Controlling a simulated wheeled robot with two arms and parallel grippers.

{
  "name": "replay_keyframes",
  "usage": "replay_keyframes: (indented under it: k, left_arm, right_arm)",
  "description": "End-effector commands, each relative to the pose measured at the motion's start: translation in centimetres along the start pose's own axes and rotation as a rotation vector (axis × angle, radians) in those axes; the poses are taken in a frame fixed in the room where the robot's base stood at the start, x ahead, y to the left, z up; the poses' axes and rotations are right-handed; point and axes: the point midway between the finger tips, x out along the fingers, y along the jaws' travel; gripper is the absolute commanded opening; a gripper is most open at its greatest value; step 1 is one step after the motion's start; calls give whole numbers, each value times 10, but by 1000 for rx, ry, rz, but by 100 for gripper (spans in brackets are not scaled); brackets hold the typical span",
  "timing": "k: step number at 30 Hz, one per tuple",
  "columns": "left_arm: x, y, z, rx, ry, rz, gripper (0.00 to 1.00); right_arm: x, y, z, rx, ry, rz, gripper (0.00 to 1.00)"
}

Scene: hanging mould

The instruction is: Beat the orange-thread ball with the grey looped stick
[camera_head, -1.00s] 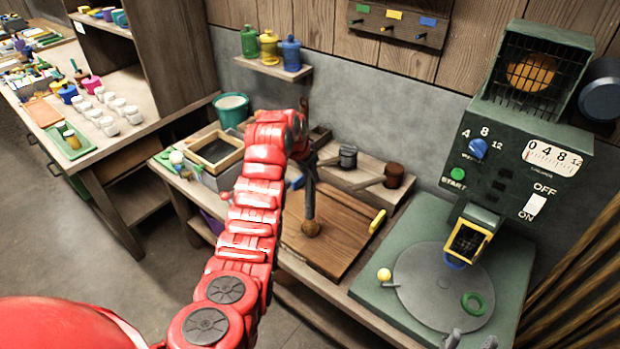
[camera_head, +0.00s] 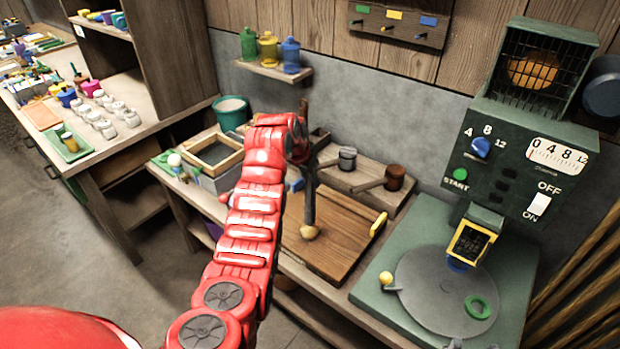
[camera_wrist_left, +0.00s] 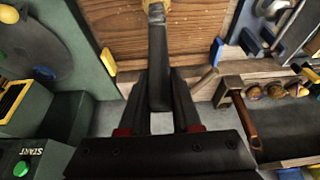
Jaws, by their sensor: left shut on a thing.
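My left gripper (camera_head: 300,150) is shut on a dark stick (camera_head: 310,205). The stick hangs downward over the wooden board (camera_head: 345,235) and ends in a tan round head (camera_head: 309,233). The left wrist view shows the dark shaft (camera_wrist_left: 158,60) between the fingers (camera_wrist_left: 164,95), its tan head at the top edge. I cannot tell whether the head touches the board, or whether the stick has a loop. I cannot make out an orange-thread ball. Two grey tips of my right gripper (camera_head: 473,345) show apart at the bottom edge; the rest is cut off.
A green machine (camera_head: 515,165) with a round grey plate (camera_head: 440,285) stands on the right. Behind the board is a wooden tray (camera_head: 345,178) with a grey cup and a brown cup. A framed box (camera_head: 212,155) and a teal bucket (camera_head: 231,110) stand to the left.

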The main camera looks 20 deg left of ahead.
Motion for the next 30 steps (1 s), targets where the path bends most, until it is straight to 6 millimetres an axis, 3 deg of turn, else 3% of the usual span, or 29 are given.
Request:
replay_keyframes:
  k: [6,17,25,30]
  left_arm:
    - [-31,0,-14,2,7,-3,0]
    - [-36,0,-16,1,3,-1,0]
    - [-70,0,-30,1,4,0,0]
    - [-79,0,-33,0,2,0,0]
  right_arm:
    - [-6,0,1,0,0,0,50]
    - [-6,0,1,0,0,0,50]
    - [-8,0,1,0,0,0,50]
    - [-9,0,2,0,0,0,50]
